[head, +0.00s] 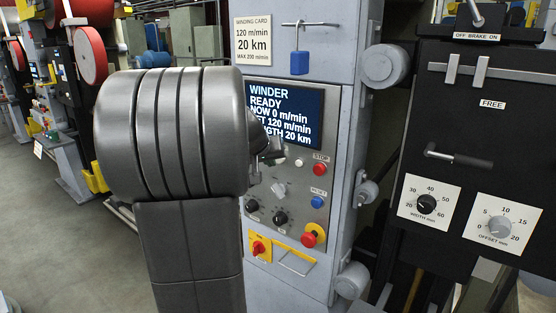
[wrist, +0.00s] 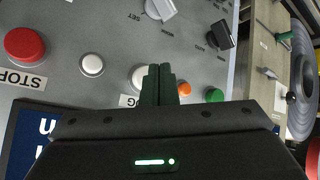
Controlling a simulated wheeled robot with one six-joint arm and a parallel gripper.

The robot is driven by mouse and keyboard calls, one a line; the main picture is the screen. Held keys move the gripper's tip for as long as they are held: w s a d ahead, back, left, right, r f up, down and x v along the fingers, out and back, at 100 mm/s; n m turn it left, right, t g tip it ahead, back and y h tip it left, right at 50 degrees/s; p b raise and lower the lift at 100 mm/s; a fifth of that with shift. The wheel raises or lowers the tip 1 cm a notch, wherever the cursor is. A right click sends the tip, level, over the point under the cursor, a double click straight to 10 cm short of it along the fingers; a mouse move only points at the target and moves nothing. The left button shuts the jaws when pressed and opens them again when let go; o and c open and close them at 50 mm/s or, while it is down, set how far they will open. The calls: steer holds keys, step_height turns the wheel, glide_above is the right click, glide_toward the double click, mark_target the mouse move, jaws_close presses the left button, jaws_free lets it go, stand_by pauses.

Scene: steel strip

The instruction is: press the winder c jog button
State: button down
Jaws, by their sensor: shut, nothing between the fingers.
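The winder's control panel (head: 290,183) stands in front of me, below a blue screen (head: 285,118) that reads WINDER READY. In the wrist view, a pale round button (wrist: 138,76) is partly hidden behind my fingertips. Its label (wrist: 128,101) is mostly covered, with only a final G showing, which fits JOG. My gripper (wrist: 159,68) is shut and empty, its tips overlapping this button's edge; I cannot tell whether they touch it. In the head view my gripper (head: 274,158) is at the panel's upper part, and the arm hides the buttons beside it.
A red STOP button (wrist: 25,45) and a small white button (wrist: 92,65) lie left of the fingers in the wrist view. Orange (wrist: 184,89) and green (wrist: 214,95) lamps or buttons are right. A blue reset button (head: 317,202) and red emergency stop (head: 310,239) sit lower.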

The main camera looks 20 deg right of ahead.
stand_by(0.3)
steer(key=shift+w+d, duration=0.25)
steer(key=shift+d, duration=0.1)
steer(key=shift+w+d, duration=0.4)
steer(key=shift+d, duration=0.1)
stand_by(0.8)
steer(key=shift+s+a, duration=0.1)
steer(key=shift+a, duration=0.05)
stand_by(0.3)
steer(key=shift+s+a+b, duration=0.5)
steer(key=shift+s+a, duration=0.05)
steer(key=shift+a, duration=0.15)
steer(key=s+a+b, duration=0.1)
steer(key=a, duration=0.1)
steer(key=s+a+b, duration=0.1)
steer(key=s+a, duration=0.1)
steer(key=shift+b, duration=0.4)
